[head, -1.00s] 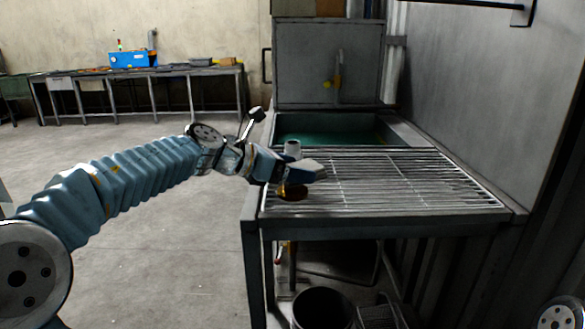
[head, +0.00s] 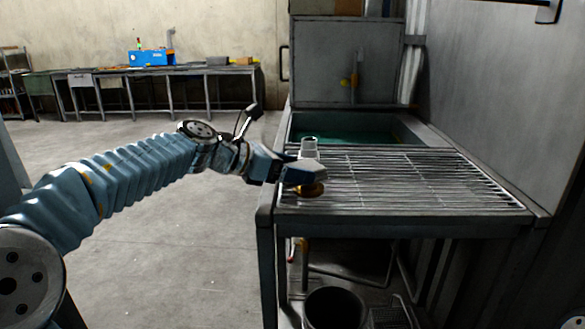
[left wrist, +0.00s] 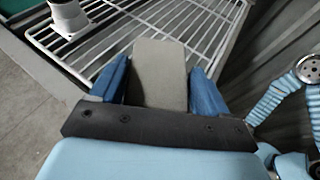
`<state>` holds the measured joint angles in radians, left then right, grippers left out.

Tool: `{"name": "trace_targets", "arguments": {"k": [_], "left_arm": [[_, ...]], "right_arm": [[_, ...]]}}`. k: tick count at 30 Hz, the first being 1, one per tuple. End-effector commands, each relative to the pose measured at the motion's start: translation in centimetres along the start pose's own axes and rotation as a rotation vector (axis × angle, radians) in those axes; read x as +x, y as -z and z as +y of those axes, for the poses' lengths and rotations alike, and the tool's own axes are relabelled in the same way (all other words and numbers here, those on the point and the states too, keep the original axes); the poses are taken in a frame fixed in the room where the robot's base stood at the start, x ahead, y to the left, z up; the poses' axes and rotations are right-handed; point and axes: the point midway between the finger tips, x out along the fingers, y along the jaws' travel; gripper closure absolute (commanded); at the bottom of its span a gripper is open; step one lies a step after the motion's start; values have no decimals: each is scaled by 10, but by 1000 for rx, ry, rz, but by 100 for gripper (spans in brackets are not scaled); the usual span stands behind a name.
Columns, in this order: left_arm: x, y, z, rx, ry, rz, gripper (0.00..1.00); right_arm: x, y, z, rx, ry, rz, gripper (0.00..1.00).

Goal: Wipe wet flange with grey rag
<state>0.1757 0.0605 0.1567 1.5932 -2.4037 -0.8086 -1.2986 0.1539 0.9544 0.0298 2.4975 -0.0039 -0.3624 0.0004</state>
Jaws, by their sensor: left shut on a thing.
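My left gripper (head: 290,172) is shut on a grey, flat, block-like piece, the grey rag (left wrist: 160,72). It shows between the blue fingers in the left wrist view and points out past them. In the head view the gripper is at the front left of the wire rack. A pale grey cylinder (head: 309,147), possibly the flange, stands on the rack just behind the gripper. It also shows at the upper left of the left wrist view (left wrist: 68,18), apart from the rag. A brass-coloured round part (head: 310,190) shows below the gripper, partly hidden. I cannot tell wetness. My right gripper is out of view.
The wire rack (head: 440,195) is mostly bare to the right. A basin (head: 350,128) of greenish liquid lies behind it. A wall panel (head: 490,110) closes the right side. A dark bucket (head: 335,307) stands below. The floor at left is open.

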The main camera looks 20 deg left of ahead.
Motion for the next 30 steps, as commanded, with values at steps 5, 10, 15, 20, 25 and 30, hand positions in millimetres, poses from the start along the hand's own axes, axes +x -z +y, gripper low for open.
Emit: {"name": "trace_targets", "arguments": {"k": [5,10,15,20,25,30], "left_arm": [[12,-8,0,0,2,1,53],[25,-13,0,1,2,0,53],[35,-16,0,1,1,0,53],[38,-16,0,1,0,0,53],[38,-16,0,1,0,0,53],[34,-14,0,1,0,0,53]], "right_arm": [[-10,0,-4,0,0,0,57],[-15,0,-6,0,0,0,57],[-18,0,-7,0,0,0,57],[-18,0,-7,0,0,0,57],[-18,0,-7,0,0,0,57],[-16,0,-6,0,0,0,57]]}}
